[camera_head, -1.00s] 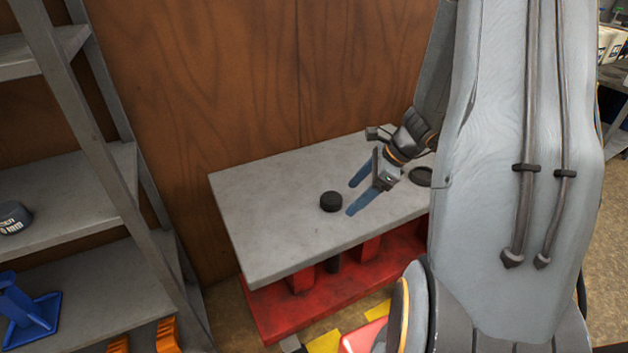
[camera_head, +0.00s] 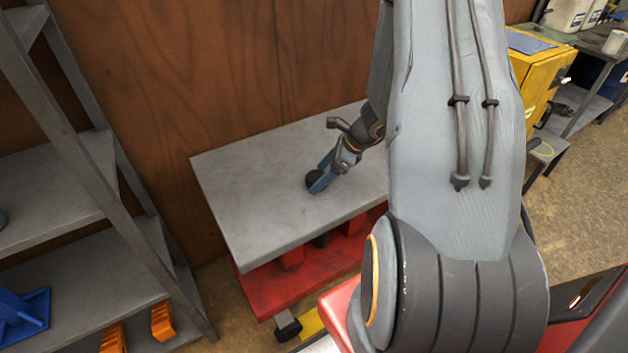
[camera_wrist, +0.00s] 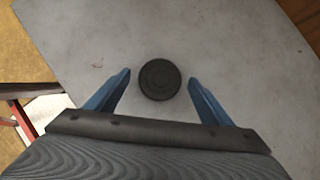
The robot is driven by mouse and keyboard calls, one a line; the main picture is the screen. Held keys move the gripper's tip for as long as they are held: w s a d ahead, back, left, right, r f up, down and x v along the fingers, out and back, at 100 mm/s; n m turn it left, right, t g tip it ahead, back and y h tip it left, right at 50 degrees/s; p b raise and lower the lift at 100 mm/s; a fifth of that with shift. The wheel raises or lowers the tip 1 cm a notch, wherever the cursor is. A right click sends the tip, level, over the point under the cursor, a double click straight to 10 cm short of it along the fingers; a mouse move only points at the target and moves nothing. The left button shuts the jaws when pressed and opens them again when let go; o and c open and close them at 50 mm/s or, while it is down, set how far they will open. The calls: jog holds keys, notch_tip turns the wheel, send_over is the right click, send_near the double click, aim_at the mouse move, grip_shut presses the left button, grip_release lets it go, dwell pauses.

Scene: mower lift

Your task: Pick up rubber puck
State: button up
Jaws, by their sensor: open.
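The rubber puck (camera_wrist: 160,79) is a round black disc lying flat on the grey table top of a red lift cart. In the wrist view it sits just past the fingertips, centred in the gap between them, and touches neither. My gripper (camera_wrist: 159,80) has two blue fingers spread apart and is empty. In the head view my gripper (camera_head: 318,178) is low over the table, and its near finger partly covers the puck (camera_head: 312,177).
The grey table top (camera_head: 250,200) is bare around the puck. A grey metal shelf (camera_head: 100,190) with blue and orange items stands at the left. A brown wooden wall (camera_head: 230,70) rises behind the table. A yellow cabinet (camera_head: 540,70) stands at the back right.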

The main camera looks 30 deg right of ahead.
jog(key=shift+a+f, duration=0.1)
jog(key=shift+f, duration=0.05)
jog(key=shift+w, duration=0.1)
jog(key=c, duration=1.2)
